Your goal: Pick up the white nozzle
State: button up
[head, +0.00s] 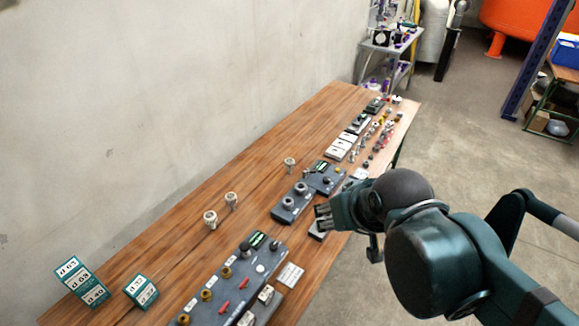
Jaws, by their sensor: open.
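Three small whitish nozzle-like fittings stand on the wooden table. One (289,163) is alone near the middle of the table, left of the grey panels. The second fitting (231,200) and the third fitting (210,219) stand close together nearer to me. I cannot tell which one is the task's white nozzle. My gripper (322,215) is above the table's right side, right of all three fittings and apart from them. It is open, its fingers point left in the picture, and nothing shows between them.
Smaller grey panels (293,203) lie beside my gripper. Green labelled blocks (82,281) stand front left. Several small parts crowd the table's far end. The table's left side is mostly clear, along a wall (150,100).

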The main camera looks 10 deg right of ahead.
jog(key=w+r+m+g, duration=0.1)
jog(key=w+r+m, duration=0.25)
jog(key=w, duration=1.15)
jog(key=m+g+h, duration=0.2)
jog(key=m+h, duration=0.1)
jog(key=m, duration=0.2)
send_over(288, 161)
jog(key=s, duration=1.2)
notch_tip(288, 161, down, 14)
jog(key=r, duration=0.1)
jog(key=w+f, duration=0.3)
jog(key=f, duration=0.2)
jog(key=w+f+m+g, duration=0.1)
jog(key=w+f, duration=0.3)
jog(key=f, duration=0.1)
jog(key=w+a+f+m, duration=0.1)
jog(key=w+f, duration=0.2)
jog(key=f, duration=0.3)
jog(key=shift+w+h, duration=0.25)
jog(key=shift+h, duration=0.05)
jog(key=shift+w+a+f, duration=0.1)
jog(key=shift+w+f, duration=0.1)
jog(key=shift+f, duration=0.3)
jog(key=shift+f, duration=0.1)
jog(key=shift+x, duration=1.2)
